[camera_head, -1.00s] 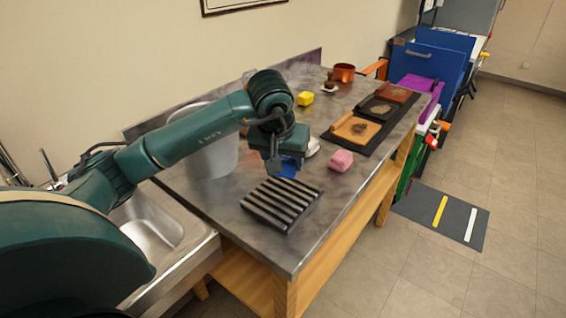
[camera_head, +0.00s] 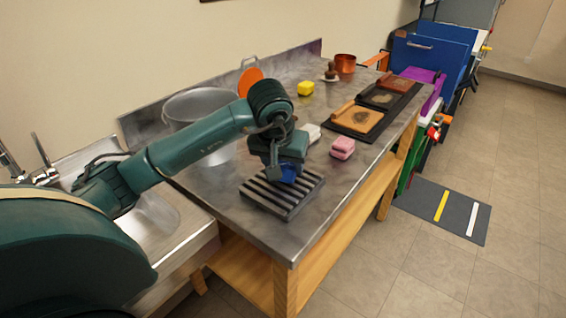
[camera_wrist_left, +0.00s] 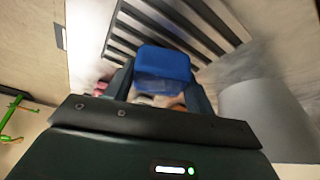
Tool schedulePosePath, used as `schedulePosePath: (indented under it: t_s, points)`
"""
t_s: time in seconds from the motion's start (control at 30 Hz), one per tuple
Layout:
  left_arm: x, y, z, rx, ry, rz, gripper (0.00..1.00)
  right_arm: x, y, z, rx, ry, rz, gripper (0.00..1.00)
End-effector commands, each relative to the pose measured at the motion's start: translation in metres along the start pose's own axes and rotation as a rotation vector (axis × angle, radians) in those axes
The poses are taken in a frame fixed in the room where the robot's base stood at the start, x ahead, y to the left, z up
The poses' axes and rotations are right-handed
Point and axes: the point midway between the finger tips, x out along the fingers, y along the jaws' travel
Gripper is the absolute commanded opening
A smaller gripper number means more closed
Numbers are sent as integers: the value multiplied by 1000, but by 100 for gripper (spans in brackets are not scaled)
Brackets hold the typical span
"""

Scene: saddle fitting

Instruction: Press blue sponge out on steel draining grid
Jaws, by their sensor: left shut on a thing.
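The blue sponge (camera_head: 287,172) is held in my left gripper (camera_head: 284,168), which is shut on it. In the left wrist view the blue sponge (camera_wrist_left: 162,68) shows between the two fingers. The steel draining grid (camera_head: 283,195), a dark tray with light bars, lies on the metal table (camera_head: 235,200). The sponge is over the far part of the grid; I cannot tell whether it touches the bars. The grid (camera_wrist_left: 180,25) also shows behind the sponge in the left wrist view. My right gripper is not in view.
A pink sponge (camera_head: 343,147), a white block (camera_head: 311,132) and a yellow sponge (camera_head: 305,88) lie on the table. Leather pieces (camera_head: 358,117) lie on dark mats. A sink (camera_head: 150,225) is at left.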

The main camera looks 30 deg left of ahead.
Motion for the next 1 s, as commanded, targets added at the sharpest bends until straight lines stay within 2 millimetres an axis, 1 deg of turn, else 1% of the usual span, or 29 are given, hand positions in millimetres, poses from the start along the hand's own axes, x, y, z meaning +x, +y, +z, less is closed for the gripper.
schedulePosePath:
  t_s: [0.37, 1.0]
  points:
    - [0, 0, 0, 0, 1, 0, 36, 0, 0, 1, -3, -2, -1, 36]
    - [8, 0, 3, 0, 1, -1, 36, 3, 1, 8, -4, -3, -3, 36]
